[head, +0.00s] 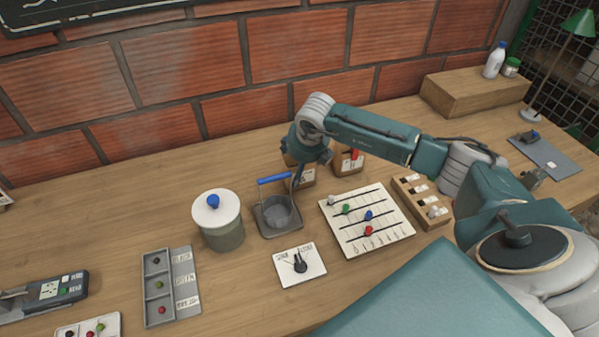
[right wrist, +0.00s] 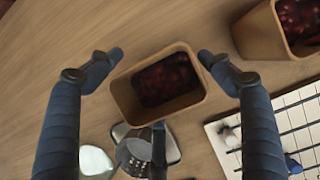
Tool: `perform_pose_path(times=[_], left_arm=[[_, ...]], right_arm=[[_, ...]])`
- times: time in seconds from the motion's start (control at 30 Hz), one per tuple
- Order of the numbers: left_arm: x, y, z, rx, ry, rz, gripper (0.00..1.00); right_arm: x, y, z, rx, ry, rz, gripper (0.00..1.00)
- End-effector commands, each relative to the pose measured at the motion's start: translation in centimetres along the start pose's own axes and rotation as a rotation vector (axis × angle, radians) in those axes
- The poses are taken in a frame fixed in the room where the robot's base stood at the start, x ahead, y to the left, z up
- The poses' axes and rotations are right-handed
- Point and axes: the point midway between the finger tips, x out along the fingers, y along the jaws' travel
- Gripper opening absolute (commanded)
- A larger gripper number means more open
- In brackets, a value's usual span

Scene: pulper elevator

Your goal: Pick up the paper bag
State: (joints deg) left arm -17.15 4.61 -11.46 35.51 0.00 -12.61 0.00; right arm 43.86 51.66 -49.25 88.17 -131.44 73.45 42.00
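A brown paper bag (right wrist: 126,101), open at the top with dark red berries inside, stands on the wooden table. In the right wrist view it lies between the two fingers of my right gripper (right wrist: 161,57), which is open with clear gaps on both sides. In the head view my right gripper (head: 308,152) is over this bag (head: 308,177) and hides much of it. A second similar bag (head: 348,162) stands just to its right; it also shows in the right wrist view (right wrist: 252,40). My left gripper is not in view.
A metal scoop tray with a blue handle (head: 274,178) stands close in front of the bag. A slider board (head: 385,235), a switch block (head: 410,186), a lidded jar (head: 222,238) and a dial plate (head: 285,272) are around it. Brick wall (head: 200,60) lies behind.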

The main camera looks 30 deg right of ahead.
Motion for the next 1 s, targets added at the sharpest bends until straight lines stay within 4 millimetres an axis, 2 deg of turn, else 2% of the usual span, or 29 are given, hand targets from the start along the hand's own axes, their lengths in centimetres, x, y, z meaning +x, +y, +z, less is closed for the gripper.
perform_pose_path(times=[0.03,0.13,0.27,0.3,0.83,0.9,0.93,1.0], left_arm=[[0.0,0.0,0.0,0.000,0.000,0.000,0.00],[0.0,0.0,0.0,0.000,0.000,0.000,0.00],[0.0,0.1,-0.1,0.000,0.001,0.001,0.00],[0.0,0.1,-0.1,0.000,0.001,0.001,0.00],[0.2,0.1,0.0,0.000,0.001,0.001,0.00],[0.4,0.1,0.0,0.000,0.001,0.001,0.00],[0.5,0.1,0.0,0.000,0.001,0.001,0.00],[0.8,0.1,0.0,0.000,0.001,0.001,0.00]], right_arm=[[0.0,0.0,0.0,0.000,0.000,0.000,0.64],[0.0,0.0,0.0,0.000,0.000,0.000,0.44],[0.0,0.0,0.0,0.000,0.000,0.000,0.39],[0.0,0.0,0.0,0.000,0.001,0.000,0.35],[-0.4,0.0,0.1,0.000,0.003,0.000,0.33],[-1.1,0.1,0.4,0.000,0.000,0.002,0.21],[-1.4,0.1,0.6,0.000,-0.001,0.002,0.21],[-2.4,0.0,1.1,0.000,-0.003,0.001,0.08]])
